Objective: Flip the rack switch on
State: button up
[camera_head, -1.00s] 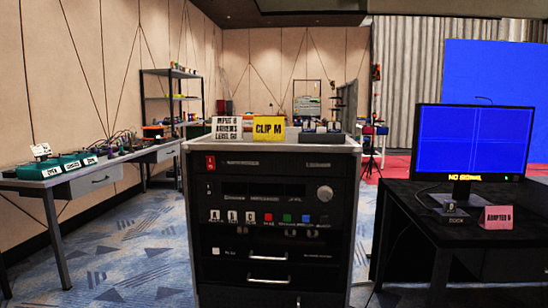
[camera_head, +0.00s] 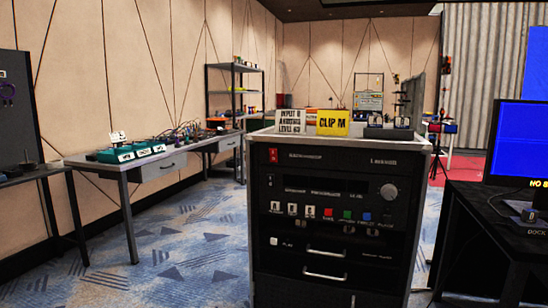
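A black equipment rack (camera_head: 335,258) with a light grey top stands in the middle of the head view, front panels facing me. A small red switch (camera_head: 273,155) sits at the upper left of its top panel; whether it is on or off is too small to tell. Below are a round knob (camera_head: 389,192), a row of white, red, green and blue buttons, and two silver handles. My gripper is not in view.
A yellow "CLIP M" card (camera_head: 333,123) and a white card (camera_head: 292,120) stand on the rack top. A long grey table (camera_head: 100,160) with teal boxes is at left. A black desk (camera_head: 480,215) with a blue monitor (camera_head: 520,143) is close at right. Patterned carpet at left is open.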

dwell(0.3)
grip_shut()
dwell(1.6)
